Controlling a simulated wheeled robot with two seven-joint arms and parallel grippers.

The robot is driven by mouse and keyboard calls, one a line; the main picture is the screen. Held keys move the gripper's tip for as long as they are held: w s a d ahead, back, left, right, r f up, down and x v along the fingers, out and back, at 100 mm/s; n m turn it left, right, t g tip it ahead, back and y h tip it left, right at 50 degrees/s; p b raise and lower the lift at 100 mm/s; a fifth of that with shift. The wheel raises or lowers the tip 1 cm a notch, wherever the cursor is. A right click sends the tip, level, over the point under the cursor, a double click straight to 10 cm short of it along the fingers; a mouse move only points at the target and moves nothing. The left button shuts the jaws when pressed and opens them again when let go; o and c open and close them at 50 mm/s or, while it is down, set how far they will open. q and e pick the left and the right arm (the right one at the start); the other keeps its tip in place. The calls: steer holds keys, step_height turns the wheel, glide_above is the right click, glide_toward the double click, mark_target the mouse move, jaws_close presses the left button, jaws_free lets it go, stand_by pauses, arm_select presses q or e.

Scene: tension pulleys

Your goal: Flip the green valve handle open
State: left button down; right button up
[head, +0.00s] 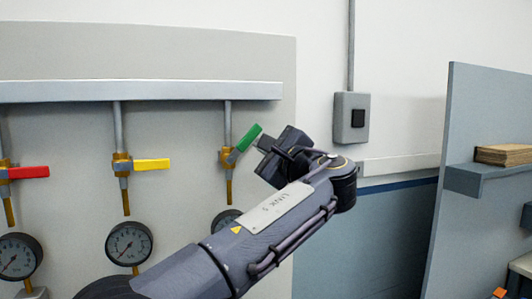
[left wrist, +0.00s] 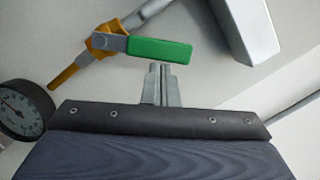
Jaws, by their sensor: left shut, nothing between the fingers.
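The green valve handle (head: 246,140) is on the rightmost valve of the panel. It is tilted, rising to the right from its brass body (head: 226,156). In the left wrist view the green handle (left wrist: 160,51) lies just beyond my fingertips. My left gripper (head: 262,143) is at the outer end of the handle, and its fingers are mostly hidden in the head view. In the left wrist view its fingers (left wrist: 161,68) are shut together with nothing between them, close below the handle's edge. I cannot tell whether they touch it. My right gripper is not in view.
A yellow handle (head: 152,164) and a red handle (head: 28,172) lie level on the valves to the left. Gauges (head: 129,243) sit below them. A grey pipe (head: 150,91) runs above. A switch box (head: 351,118) and a shelf (head: 490,176) are at the right.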

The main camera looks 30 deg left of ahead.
arm_select(q)
steer(key=n, duration=0.1)
steer(key=r+n, duration=0.1)
steer(key=s+a+r+n+g, duration=0.1)
steer(key=n, duration=0.1)
steer(key=shift+p, duration=0.3)
steer(key=shift+s+a+r+n+g+h, duration=0.2)
steer(key=shift+s+r+n, duration=0.1)
steer(key=shift+n, duration=0.45)
steer(key=shift+s+a+r+n+g+h, duration=0.1)
steer(key=shift+s+a+r+n+h, duration=0.15)
steer(key=shift+n, duration=0.55)
steer(key=shift+s+a+r+n+g+h, duration=0.1)
steer(key=shift+s+a+r+n+h, duration=0.2)
steer(key=shift+n, duration=0.45)
steer(key=shift+s+f, duration=0.1)
